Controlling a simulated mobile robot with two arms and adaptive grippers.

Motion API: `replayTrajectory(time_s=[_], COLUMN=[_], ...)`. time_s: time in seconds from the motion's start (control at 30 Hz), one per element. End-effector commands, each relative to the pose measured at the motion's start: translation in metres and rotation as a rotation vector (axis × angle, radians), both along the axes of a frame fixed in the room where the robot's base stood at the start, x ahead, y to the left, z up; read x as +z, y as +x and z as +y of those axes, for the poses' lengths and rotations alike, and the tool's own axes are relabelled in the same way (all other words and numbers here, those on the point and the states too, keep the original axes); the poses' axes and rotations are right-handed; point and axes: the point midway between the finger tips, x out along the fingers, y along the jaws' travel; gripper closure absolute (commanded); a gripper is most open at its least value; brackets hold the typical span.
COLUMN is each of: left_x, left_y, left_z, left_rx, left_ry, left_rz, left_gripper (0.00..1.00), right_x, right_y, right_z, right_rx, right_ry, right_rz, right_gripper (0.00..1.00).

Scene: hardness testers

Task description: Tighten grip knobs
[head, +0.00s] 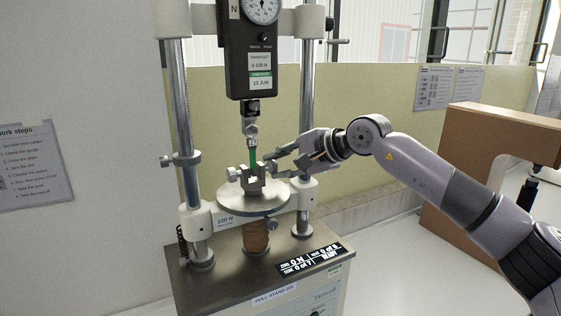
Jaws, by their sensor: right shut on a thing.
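A tester stand holds a lower grip (255,184) on a round metal plate (240,203). A grip knob (233,174) sticks out on the lower grip's left side. A green strip (253,160) stands upright between the lower grip and the upper grip (252,136). My right gripper (273,165) reaches in from the right and is shut at the lower grip's right side, on the right grip knob, which its fingers mostly cover. My left gripper is out of view.
A black force gauge (251,58) hangs above the grips. Metal columns (184,130) stand on both sides of them. A display (309,260) lies on the base's front right. A brown box-like frame (465,185) stands at the right.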

Motion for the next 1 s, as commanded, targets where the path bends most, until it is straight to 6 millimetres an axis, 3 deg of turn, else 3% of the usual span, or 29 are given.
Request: replayTrajectory(time_s=[0.37, 0.4, 0.7, 1.0], left_x=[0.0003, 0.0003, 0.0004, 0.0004], left_y=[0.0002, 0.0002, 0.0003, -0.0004], left_z=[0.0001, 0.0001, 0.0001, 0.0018], left_rx=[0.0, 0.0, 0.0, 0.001], left_ry=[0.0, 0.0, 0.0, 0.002], left_rz=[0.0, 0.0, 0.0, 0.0], left_gripper=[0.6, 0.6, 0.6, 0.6], right_x=[-0.0017, -0.0017, -0.0008, 0.0006], right_y=[0.0003, 0.0003, 0.0004, -0.0004], right_z=[-0.0006, -0.0006, -0.0006, -0.0015], right_rx=[-0.001, -0.001, -0.001, -0.001], right_ry=[-0.005, -0.005, -0.003, -0.002], right_rz=[0.007, 0.007, 0.005, 0.004], right_gripper=[1.0, 0.73, 0.54, 0.54])
